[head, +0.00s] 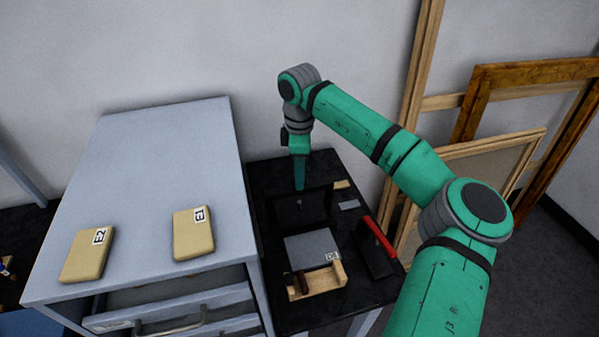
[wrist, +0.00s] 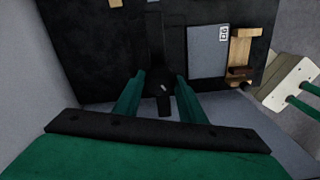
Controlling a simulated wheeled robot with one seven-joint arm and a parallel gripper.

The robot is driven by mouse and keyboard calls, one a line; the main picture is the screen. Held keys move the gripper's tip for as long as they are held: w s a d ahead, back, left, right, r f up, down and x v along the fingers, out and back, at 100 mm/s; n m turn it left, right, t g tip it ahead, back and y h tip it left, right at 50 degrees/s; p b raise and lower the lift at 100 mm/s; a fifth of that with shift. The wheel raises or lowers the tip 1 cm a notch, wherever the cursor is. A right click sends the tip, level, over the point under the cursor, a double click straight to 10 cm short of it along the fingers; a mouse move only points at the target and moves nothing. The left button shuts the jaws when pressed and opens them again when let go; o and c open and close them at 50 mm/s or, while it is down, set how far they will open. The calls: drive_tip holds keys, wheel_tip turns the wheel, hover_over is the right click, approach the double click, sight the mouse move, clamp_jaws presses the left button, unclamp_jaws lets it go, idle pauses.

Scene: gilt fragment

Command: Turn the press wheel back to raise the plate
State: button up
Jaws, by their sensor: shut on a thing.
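The black press stands on the dark bench, its dark frame (head: 318,203) below my gripper in the head view. My gripper (head: 299,186) points down at the top of the press. In the wrist view, the two green fingers of my gripper (wrist: 160,90) sit on either side of the dark press wheel (wrist: 160,78), with a small pale mark near its middle. My gripper is shut on the wheel. The wheel's outline is hard to tell against the black press. I cannot tell how high the press plate stands.
A grey slab (head: 312,246) with a label lies in front of the press, beside a wooden piece (head: 318,282). A grey cabinet (head: 150,160) with two tan blocks is at left. Wooden frames (head: 480,150) lean at right.

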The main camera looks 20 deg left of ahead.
drive_tip(key=shift+n, duration=0.4)
drive_tip(key=n, duration=0.4)
drive_tip(key=shift+n, duration=0.3)
drive_tip(key=n, duration=1)
drive_tip(key=shift+n, duration=0.4)
drive_tip(key=n, duration=0.5)
drive_tip(key=shift+n, duration=0.3)
drive_tip(key=n, duration=1)
drive_tip(key=shift+n, duration=0.4)
drive_tip(key=n, duration=1)
drive_tip(key=shift+d, duration=0.1)
